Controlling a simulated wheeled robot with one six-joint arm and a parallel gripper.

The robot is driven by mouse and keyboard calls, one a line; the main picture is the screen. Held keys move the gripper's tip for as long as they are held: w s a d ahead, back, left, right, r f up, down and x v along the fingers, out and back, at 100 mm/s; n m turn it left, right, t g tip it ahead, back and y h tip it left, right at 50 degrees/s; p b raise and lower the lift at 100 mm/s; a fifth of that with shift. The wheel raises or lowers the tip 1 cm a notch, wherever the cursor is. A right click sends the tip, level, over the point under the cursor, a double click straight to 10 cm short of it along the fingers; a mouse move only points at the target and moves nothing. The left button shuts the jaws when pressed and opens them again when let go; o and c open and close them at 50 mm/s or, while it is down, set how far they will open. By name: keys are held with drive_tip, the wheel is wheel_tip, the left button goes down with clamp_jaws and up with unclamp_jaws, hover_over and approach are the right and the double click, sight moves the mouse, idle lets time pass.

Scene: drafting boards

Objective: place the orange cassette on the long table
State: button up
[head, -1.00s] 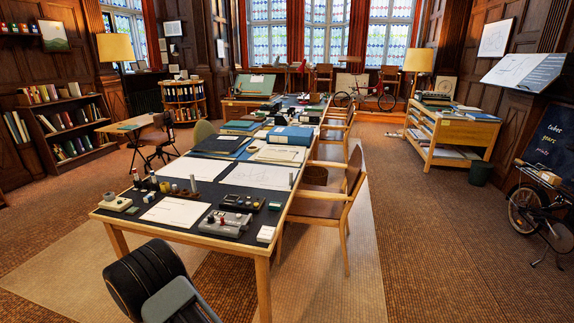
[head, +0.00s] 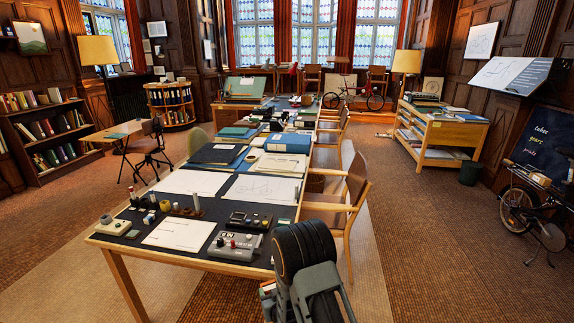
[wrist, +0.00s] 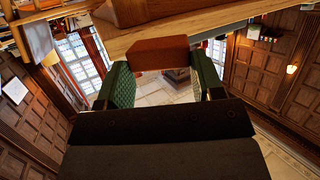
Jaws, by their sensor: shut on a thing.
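My gripper (wrist: 162,56) is shut on the orange cassette (wrist: 160,53), which looks like a reddish-brown block between the green ribbed finger pads in the wrist view. A pale wooden edge crosses just beyond the block there. In the head view, my dark arm stands at the near right corner of the long table (head: 180,256) and hides that corner. A small orange patch shows left of the arm, just below the table's front edge; I cannot tell for sure that it is the cassette. The fingers are hidden in the head view.
On the table's near end lie a white sheet (head: 178,232), a grey device with knobs (head: 235,246), a beige device (head: 113,225) and several small bottles. Large drawings and blue binders (head: 288,142) lie farther back. A wooden chair (head: 340,205) stands along the right side.

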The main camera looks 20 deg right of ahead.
drive_tip(key=s+d+r+n+g+y, duration=0.1)
drive_tip(key=s+d+r+n+y, duration=0.1)
drive_tip(key=d+r, duration=0.7)
drive_tip(key=s+d+r+n+g+y, duration=0.1)
drive_tip(key=d+r+n+y, duration=0.3)
drive_tip(key=d+r, duration=0.6)
wheel_tip(320, 180, up, 7)
drive_tip(key=shift+s+f+n+g+y, duration=0.15)
drive_tip(key=shift+s+n+g+y, duration=0.15)
drive_tip(key=shift+s+y, duration=0.45)
